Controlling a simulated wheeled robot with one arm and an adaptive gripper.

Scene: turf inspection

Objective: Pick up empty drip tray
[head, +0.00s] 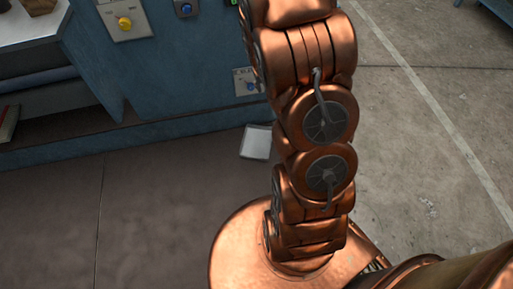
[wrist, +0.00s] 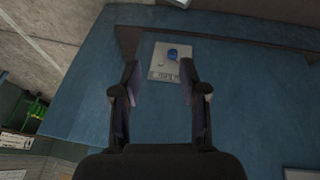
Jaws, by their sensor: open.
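A small pale grey, square, shallow piece (head: 256,142) lies on the floor at the foot of the blue cabinet, just left of my arm in the head view. It may be the drip tray; I see nothing on it, but it is too small to be sure. My gripper (wrist: 158,78) shows in the wrist view, open, with nothing between its fingers. It faces the blue cabinet front, with a grey panel bearing a blue button (wrist: 172,53) beyond the fingertips. The gripper is out of the head view.
The blue cabinet (head: 190,75) fills the upper left, with a yellow-knob panel (head: 124,22) and a lower shelf. A white-topped surface (head: 30,30) is at the far left. Open concrete floor (head: 420,130) with a pale line lies to the right.

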